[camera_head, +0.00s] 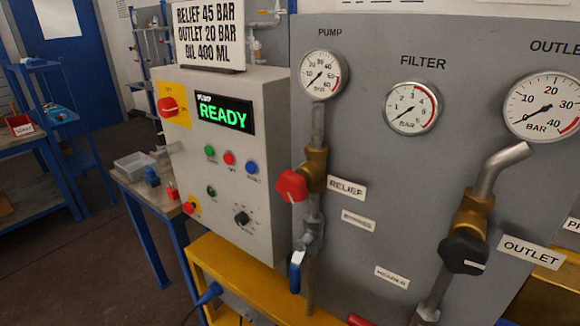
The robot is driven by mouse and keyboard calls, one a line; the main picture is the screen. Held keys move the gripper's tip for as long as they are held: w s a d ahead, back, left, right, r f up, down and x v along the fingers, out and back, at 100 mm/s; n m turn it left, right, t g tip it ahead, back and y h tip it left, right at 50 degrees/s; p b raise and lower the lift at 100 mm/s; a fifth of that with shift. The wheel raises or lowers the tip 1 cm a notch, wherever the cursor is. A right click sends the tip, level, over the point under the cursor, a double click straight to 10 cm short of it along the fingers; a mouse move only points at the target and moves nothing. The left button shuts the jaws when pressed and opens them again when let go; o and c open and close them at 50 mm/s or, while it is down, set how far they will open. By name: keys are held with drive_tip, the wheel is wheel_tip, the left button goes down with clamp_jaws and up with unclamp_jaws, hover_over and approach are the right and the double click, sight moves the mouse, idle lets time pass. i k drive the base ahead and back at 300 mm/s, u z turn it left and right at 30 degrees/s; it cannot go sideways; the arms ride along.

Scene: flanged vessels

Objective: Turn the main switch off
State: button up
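The box's display (223,114) reads "PUMP READY" in green. My gripper is not in view, and nothing covers the knob.
The gauge panel (370,150) with a red relief knob (292,185) and black outlet knob (464,251) stands right.

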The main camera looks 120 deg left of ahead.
sight(168, 107)
drive_tip(key=u, duration=4)
drive_tip(key=k, duration=0.6)
drive_tip(key=z, duration=0.1)
drive_tip(key=i, duration=0.6)
drive_tip(key=z, duration=0.1)
